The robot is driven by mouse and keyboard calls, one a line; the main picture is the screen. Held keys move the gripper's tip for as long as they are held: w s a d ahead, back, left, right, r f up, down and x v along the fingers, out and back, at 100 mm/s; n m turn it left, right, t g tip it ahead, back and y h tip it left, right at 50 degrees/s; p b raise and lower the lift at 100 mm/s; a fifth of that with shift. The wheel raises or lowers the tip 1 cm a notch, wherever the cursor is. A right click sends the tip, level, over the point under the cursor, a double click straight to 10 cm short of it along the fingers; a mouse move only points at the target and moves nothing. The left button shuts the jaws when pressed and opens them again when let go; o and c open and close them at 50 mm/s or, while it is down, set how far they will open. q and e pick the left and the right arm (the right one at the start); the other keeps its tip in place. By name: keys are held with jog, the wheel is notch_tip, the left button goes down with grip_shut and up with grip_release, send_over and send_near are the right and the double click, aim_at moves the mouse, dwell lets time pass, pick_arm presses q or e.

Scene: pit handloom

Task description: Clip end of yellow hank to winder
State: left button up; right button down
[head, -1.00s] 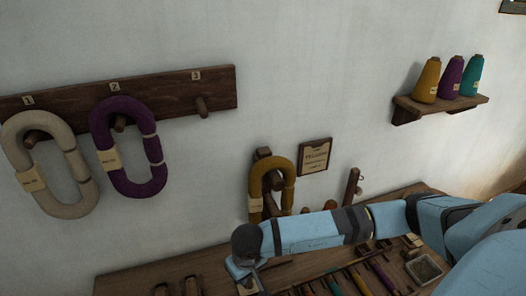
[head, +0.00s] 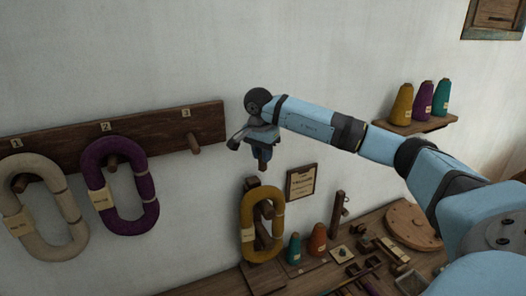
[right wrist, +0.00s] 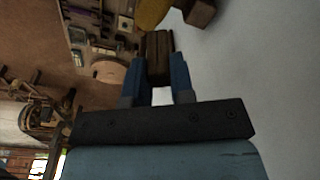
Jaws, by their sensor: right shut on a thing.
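The yellow hank (head: 249,232) hangs as an upright loop on a dark wooden stand, which I take to be the winder (head: 251,184), against the wall. It carries a pale tag. Its free end cannot be made out. My right gripper (head: 263,150) is above the hank, apart from it, and points down. It is shut on a small brown wooden block (head: 264,164), which also shows between the blue fingers in the right wrist view (right wrist: 158,48). Part of the yellow hank (right wrist: 152,12) shows beyond it there. My left gripper is not in view.
A peg rail (head: 160,129) at left holds a cream hank (head: 20,228) and a purple hank (head: 92,185); peg 3 (head: 194,144) is bare. A wall card (head: 301,182) hangs right of the winder. Green (head: 294,249) and orange (head: 318,240) cones stand on the cluttered bench below.

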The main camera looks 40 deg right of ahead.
aim_at(263, 167)
jog(key=shift+d+r, duration=0.1)
jog(key=shift+d, duration=0.05)
jog(key=shift+f+b, duration=0.3)
jog(key=shift+f, duration=0.15)
jog(key=shift+f+b, duration=0.9)
jog(key=shift+f, duration=0.55)
jog(key=shift+f+b, duration=0.35)
jog(key=shift+f, duration=0.35)
jog(key=shift+r+p, duration=1.5)
jog(key=shift+r, duration=1.05)
